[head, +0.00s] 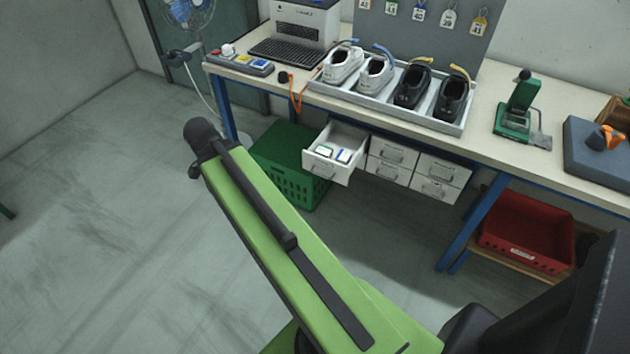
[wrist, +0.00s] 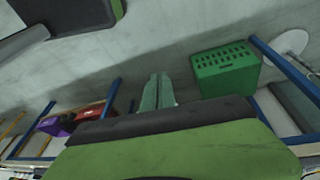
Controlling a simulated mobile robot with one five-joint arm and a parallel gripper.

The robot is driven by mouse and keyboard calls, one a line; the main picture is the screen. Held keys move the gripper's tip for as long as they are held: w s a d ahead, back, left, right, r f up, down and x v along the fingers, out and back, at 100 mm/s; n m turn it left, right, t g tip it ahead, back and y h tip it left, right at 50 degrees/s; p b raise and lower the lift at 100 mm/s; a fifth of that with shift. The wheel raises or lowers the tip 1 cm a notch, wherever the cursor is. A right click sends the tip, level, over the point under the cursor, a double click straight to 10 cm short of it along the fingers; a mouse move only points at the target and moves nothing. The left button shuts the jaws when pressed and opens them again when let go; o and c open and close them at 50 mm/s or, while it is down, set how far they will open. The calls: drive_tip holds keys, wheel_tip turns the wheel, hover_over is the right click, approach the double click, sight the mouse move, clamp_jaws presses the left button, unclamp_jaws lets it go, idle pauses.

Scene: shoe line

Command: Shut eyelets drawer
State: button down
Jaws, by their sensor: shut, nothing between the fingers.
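A white drawer (head: 328,170) at the upper left of the small drawer unit under the bench is pulled out in the head view. Its front has a metal handle, and small white boxes with green and blue marks lie inside. No label on it is readable, so I cannot tell from print that it is the eyelets drawer. My gripper (wrist: 158,76) shows in the wrist view as two grey-green fingers side by side, shut and empty. It touches nothing that I can see. The head view does not show the fingers, and the open drawer is not clear in the wrist view.
The other drawers (head: 393,152) are closed. A green crate (head: 275,160) stands on the floor left of the open drawer. A red crate (head: 525,232) sits on the low shelf at right. Blue bench legs flank the drawers. A shoe tray (head: 390,105) is above. Floor at left is clear.

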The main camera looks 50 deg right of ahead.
drive_tip(key=s+d+m+g+h+b, duration=0.1)
drive_tip(key=s+d+m, duration=0.2)
drive_tip(key=d+m, duration=0.45)
drive_tip(key=s+d+m+g+h+b, duration=0.1)
drive_tip(key=s+d+m+h+b, duration=0.15)
drive_tip(key=d+m, duration=0.45)
drive_tip(key=w+b+x, duration=0.1)
drive_tip(key=b+x, duration=0.7)
drive_tip(key=x, duration=0.5)
drive_tip(key=shift+d+m+y, duration=0.35)
drive_tip(key=shift+m+y, duration=0.1)
drive_tip(key=shift+w+r, duration=0.1)
drive_tip(key=shift+w, duration=0.05)
